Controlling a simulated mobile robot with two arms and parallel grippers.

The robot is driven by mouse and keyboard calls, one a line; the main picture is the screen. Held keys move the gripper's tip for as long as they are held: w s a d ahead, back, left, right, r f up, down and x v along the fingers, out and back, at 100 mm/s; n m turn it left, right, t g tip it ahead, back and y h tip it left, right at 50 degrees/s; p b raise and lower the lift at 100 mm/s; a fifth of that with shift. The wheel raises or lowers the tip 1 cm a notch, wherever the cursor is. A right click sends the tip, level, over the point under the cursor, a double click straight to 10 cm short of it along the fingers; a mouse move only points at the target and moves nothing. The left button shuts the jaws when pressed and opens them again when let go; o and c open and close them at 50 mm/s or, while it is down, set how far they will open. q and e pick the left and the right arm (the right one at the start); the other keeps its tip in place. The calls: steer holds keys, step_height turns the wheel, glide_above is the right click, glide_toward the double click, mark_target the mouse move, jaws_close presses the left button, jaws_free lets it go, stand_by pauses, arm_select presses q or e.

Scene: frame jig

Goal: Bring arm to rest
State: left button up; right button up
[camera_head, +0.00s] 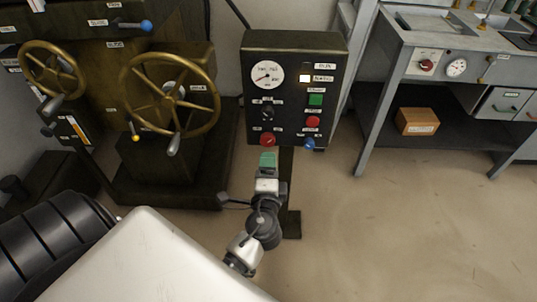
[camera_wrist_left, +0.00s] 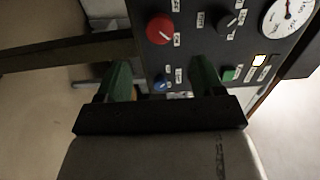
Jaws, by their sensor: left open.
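My left gripper (camera_head: 268,160) has green fingertips and is just below the bottom edge of the black control panel (camera_head: 262,100) in the head view. In the left wrist view the two green fingers of the left gripper (camera_wrist_left: 161,78) stand apart with nothing held between them. The blue knob (camera_wrist_left: 160,84) of the panel shows in the gap between them. A red knob (camera_wrist_left: 160,28) is above it in that view. In the head view the panel's red knob (camera_head: 268,139) is right above the fingertips, and whether they touch cannot be told. My right gripper is not in view.
The panel carries a round gauge (camera_head: 267,75), a green button (camera_head: 316,99) and another red button (camera_head: 313,122). A machine with brass handwheels (camera_head: 170,95) stands at the left. A grey workbench (camera_head: 388,68) with a cardboard box (camera_head: 417,121) stands at the right. The floor (camera_head: 400,230) at the lower right is clear.

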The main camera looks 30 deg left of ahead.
arm_select(q)
steer(key=shift+v, duration=1.15)
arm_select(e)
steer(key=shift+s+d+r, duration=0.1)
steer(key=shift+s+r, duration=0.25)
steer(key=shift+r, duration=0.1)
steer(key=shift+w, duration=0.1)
